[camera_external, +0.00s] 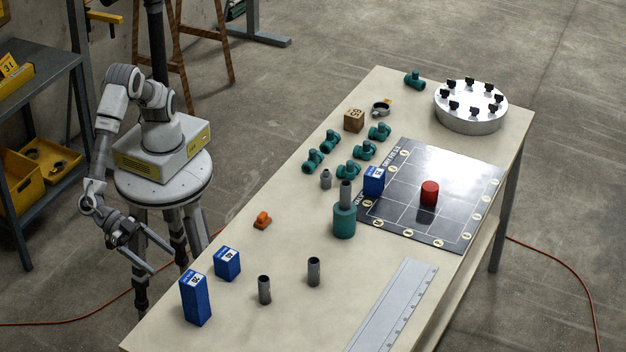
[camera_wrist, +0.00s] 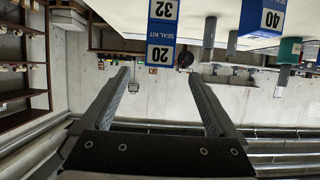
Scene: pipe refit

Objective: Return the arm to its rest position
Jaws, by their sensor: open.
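My arm (camera_external: 105,150) stands on its round pedestal left of the table, with its forearm hanging down. My gripper (camera_external: 160,259) is at the end of it, low beside the table's left edge. Its two fingers are spread apart with nothing between them. In the wrist view my gripper (camera_wrist: 158,76) shows the same wide gap, and the view is upside down. The blue seal kit boxes (camera_wrist: 160,50) appear beyond the fingers at the top of that view, apart from them.
The table (camera_external: 285,190) carries two blue boxes (camera_external: 196,300) near its left edge, grey pipes (camera_external: 314,271), teal fittings (camera_external: 344,221), a dark grid board (camera_external: 405,215) with a red cylinder (camera_external: 429,193), and a silver disc (camera_external: 470,122). A shelf (camera_external: 45,60) with yellow bins stands behind my arm.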

